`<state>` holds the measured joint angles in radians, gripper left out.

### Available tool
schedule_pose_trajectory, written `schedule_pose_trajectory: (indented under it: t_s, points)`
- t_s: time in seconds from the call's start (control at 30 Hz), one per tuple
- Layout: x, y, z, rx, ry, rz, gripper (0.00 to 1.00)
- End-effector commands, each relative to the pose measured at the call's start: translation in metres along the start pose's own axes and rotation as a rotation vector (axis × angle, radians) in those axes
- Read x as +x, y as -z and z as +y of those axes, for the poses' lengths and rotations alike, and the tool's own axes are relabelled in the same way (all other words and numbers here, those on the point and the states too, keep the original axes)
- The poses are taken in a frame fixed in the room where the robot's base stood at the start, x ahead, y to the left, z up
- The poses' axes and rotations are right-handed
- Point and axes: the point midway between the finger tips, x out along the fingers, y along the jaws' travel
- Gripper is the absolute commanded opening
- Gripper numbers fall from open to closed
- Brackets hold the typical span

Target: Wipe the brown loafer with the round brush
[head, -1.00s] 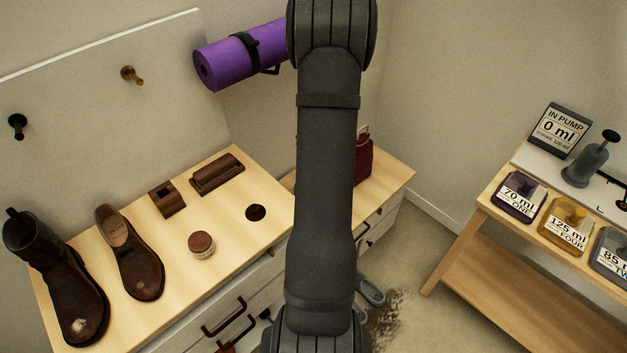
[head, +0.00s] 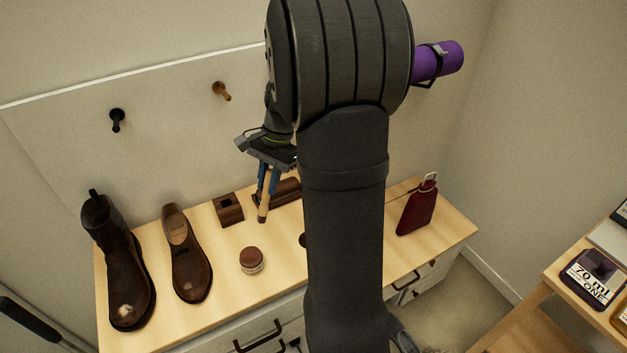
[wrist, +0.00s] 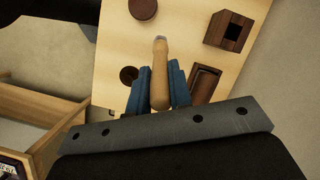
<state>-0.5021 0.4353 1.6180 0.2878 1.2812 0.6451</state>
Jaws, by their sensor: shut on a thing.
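The brown loafer (head: 190,262) lies on the wooden bench top, toe toward the front, with a paler scuff near its toe. My gripper (head: 268,181) is shut on a tan wooden handle, taken as the round brush (head: 263,207), above the bench to the right of the loafer and apart from it. In the wrist view my gripper (wrist: 159,78) has blue fingers on both sides of the brush (wrist: 160,66), whose far end is pale grey. Its bristles cannot be made out. The loafer is not visible in the wrist view.
A dark boot (head: 119,270) stands left of the loafer. A round tin (head: 251,260), a square wooden block (head: 228,209) and a longer dark block (head: 285,190) are on the bench. A red bottle (head: 417,208) stands right. Wall pegs (head: 117,119) are behind.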

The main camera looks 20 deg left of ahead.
Motion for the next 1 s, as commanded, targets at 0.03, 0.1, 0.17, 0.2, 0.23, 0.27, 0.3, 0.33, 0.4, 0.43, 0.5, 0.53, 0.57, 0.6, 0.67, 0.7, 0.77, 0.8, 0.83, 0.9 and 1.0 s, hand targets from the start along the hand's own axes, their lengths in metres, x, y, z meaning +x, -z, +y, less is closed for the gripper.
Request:
schedule_pose_trajectory:
  t_s: [0.03,0.1,0.17,0.2,0.23,0.27,0.3,0.33,0.4,0.43,0.5,0.53,0.57,0.6,0.67,0.7,0.77,0.8,0.83,0.9,1.0]
  points:
    - [0.0,-0.021,-0.011,-0.027,-0.006,-0.001,0.0]
    - [0.001,-0.048,-0.024,-0.052,-0.014,-0.004,0.0]
    - [0.001,-0.07,-0.033,-0.074,-0.02,-0.007,0.0]
    - [0.002,-0.086,-0.038,-0.088,-0.025,-0.009,0.0]
    - [0.002,-0.097,-0.041,-0.099,-0.028,-0.01,0.0]
    - [0.003,-0.109,-0.044,-0.109,-0.032,-0.012,0.0]
    - [0.003,-0.124,-0.048,-0.124,-0.036,-0.013,0.0]
    - [0.004,-0.136,-0.051,-0.134,-0.039,-0.015,0.0]
    - [0.004,-0.161,-0.055,-0.157,-0.046,-0.019,0.0]
    - [0.005,-0.171,-0.056,-0.166,-0.05,-0.022,0.0]
    - [0.006,-0.192,-0.058,-0.184,-0.056,-0.026,0.0]
    - [0.006,-0.2,-0.058,-0.191,-0.059,-0.028,0.0]
    - [0.007,-0.207,-0.058,-0.198,-0.061,-0.029,0.0]
    - [0.007,-0.215,-0.058,-0.204,-0.063,-0.03,0.0]
    - [0.007,-0.225,-0.058,-0.214,-0.066,-0.032,0.0]
    - [0.007,-0.23,-0.058,-0.218,-0.068,-0.033,0.0]
    - [0.008,-0.235,-0.058,-0.222,-0.07,-0.034,0.0]
    - [0.009,-0.237,-0.058,-0.223,-0.071,-0.035,0.0]
    - [0.01,-0.237,-0.058,-0.223,-0.072,-0.035,0.0]
    - [0.014,-0.237,-0.057,-0.223,-0.073,-0.036,0.0]
    - [0.023,-0.234,-0.056,-0.223,-0.073,-0.036,0.0]
